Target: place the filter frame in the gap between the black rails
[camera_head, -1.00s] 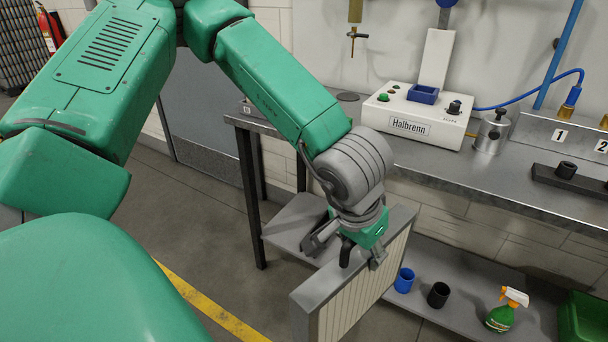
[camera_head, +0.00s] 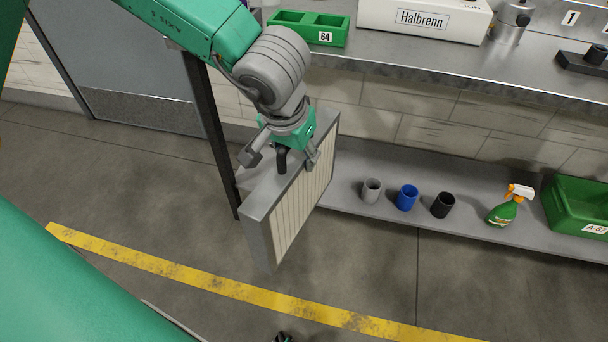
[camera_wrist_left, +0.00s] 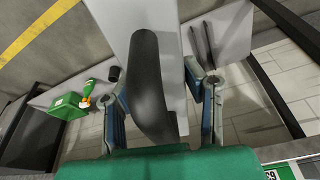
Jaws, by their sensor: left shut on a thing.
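The filter frame (camera_head: 292,205) is a grey panel with a pleated cream face and a black handle (camera_head: 282,160) on its top edge. It hangs upright in front of the low shelf's left end. My left gripper (camera_head: 283,156) is shut on the handle from above. In the left wrist view the handle (camera_wrist_left: 148,80) lies between the fingers, with the grey frame top behind it. Two thin black rails (camera_wrist_left: 208,44) lie side by side with a narrow gap, on the grey shelf beside the frame. In the head view the frame and gripper hide the rails. My right gripper is not visible.
The low shelf (camera_head: 345,212) bears grey (camera_head: 371,190), blue (camera_head: 407,198) and black cups (camera_head: 443,205), a spray bottle (camera_head: 503,212) and a green crate (camera_head: 580,207). The workbench (camera_head: 430,72) overhangs it. A dark table leg (camera_head: 212,135) stands left of the frame.

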